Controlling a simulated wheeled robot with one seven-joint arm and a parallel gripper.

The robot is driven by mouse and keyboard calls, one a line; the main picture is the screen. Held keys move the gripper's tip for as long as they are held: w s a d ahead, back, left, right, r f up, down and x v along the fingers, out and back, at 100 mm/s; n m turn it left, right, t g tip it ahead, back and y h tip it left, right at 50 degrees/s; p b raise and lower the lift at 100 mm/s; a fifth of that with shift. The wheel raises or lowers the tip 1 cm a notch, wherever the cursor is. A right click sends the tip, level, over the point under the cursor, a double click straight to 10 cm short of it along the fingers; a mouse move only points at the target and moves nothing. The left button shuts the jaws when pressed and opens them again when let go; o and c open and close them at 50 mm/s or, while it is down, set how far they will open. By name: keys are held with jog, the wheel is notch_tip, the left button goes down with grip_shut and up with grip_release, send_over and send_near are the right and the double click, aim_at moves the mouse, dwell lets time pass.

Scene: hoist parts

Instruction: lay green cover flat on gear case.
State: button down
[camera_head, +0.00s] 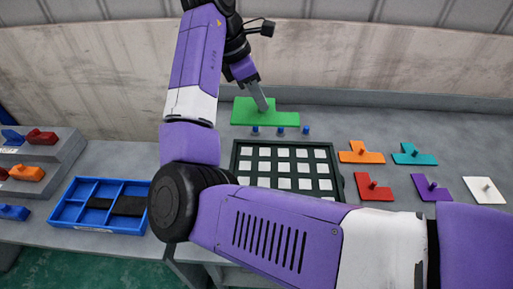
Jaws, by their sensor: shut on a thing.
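The green cover (250,116) is a flat, stepped plate at the back of the bench, behind the gridded tray. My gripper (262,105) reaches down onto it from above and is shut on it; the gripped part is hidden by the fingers. The cover looks about level, but I cannot tell whether it touches the bench. A dark green-framed tray (236,158) with a grid of white squares lies in front of it and seems to be the gear case. My arm hides the tray's front part.
Three small blue pegs (279,131) stand between cover and tray. Orange (361,156), teal (413,158), red (372,193), purple (431,193) and white (484,195) knobbed plates lie right. A blue divided tray (78,213) and stepped rack (65,153) stand left. A wall (400,70) rises behind.

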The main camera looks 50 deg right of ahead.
aim_at(238, 117)
notch_tip(238, 117, down, 18)
jog(key=shift+f, duration=0.25)
dwell(0.3)
jog(key=c, duration=1.4)
grip_release()
jog(key=shift+f, duration=0.1)
jog(key=b+v, duration=0.1)
jog(key=v, duration=1.1)
jog(key=shift+s, duration=0.15)
